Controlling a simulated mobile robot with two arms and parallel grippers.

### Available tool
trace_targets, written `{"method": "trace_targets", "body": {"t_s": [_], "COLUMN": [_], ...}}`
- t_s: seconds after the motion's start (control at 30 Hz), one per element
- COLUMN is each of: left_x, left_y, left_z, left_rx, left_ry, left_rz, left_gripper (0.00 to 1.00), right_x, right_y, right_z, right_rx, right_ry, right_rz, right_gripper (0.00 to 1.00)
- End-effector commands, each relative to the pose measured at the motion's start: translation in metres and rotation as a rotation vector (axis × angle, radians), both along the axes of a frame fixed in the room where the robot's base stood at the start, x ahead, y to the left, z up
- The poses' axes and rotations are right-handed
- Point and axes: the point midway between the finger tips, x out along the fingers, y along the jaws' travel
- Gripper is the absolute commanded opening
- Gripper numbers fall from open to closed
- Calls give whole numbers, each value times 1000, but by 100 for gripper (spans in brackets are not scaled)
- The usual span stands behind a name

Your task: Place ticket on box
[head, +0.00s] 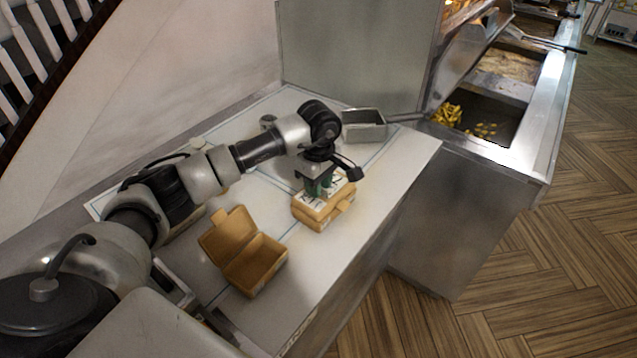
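A closed tan cardboard box (325,217) sits on the white counter, near its front edge. A white ticket with dark print (338,185) shows at the top of this box, partly hidden by my gripper. My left gripper (319,192) points down right over the box top, at the ticket. Its fingertips are small and partly hidden, so I cannot tell whether they are shut on the ticket or whether the ticket lies fully flat. My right gripper is not in view.
An open, empty tan box (256,265) stands on the counter (330,262) to the left. A metal scoop (364,126) lies at the back. The fryer bay with fries (447,114) is at the right. Bare counter lies between the boxes and right of the closed one.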

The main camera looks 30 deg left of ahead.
Motion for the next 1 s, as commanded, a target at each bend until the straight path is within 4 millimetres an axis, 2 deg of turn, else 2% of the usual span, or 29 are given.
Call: {"method": "trace_targets", "body": {"t_s": [0.1,0.17,0.27,0.5,0.7,0.83,1.0], "left_x": [0,1,1,1,0,0,0], "left_y": [0,0,1,0,0,0,0], "left_z": [5,11,27,80,112,121,123], "left_rx": [0,1,2,1,-1,1,0], "left_ry": [-1,-4,-6,-5,-3,-1,1], "left_rz": [0,0,-1,0,0,0,0], "left_gripper": [29,29,29,29,29,29,29], "right_x": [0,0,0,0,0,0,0], "right_y": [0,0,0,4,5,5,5], "right_z": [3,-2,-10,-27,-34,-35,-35], "right_rx": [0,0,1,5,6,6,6], "right_ry": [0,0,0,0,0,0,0], "right_rz": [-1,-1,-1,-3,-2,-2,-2], "right_gripper": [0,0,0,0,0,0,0]}}
